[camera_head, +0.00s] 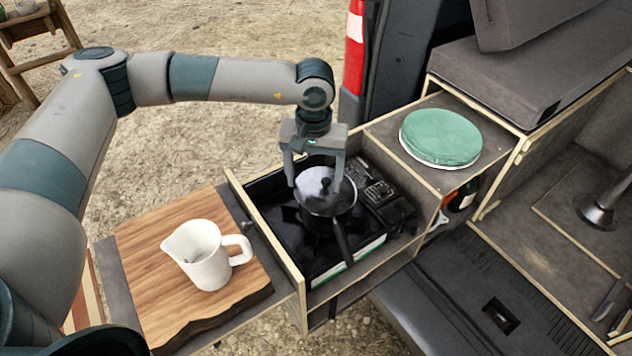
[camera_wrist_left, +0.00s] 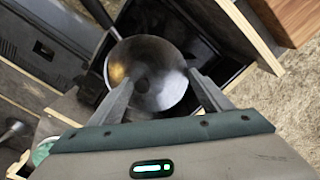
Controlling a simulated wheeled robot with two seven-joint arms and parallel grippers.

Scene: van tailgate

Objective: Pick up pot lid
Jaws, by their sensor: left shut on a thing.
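The pot lid (camera_head: 318,202) is a round, shiny metal disc with a dark knob (camera_head: 326,185). It is at the dark pot on the camp stove, and the pot's black handle (camera_head: 342,240) points toward the front. My left gripper (camera_head: 314,188) points down over the lid, its two fingers on either side, and is shut on the lid. In the left wrist view the lid (camera_wrist_left: 160,98) lies between and beyond the fingers (camera_wrist_left: 160,76). I cannot tell whether the lid touches the pot's rim. My right gripper is out of view.
The stove (camera_head: 376,190) sits in a wooden-walled drawer (camera_head: 265,232). A white pitcher (camera_head: 205,262) stands on a wooden board (camera_head: 150,235) to the left. A green round container (camera_head: 441,136) rests on the cabinet to the right. Van cushions (camera_head: 535,65) are behind it.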

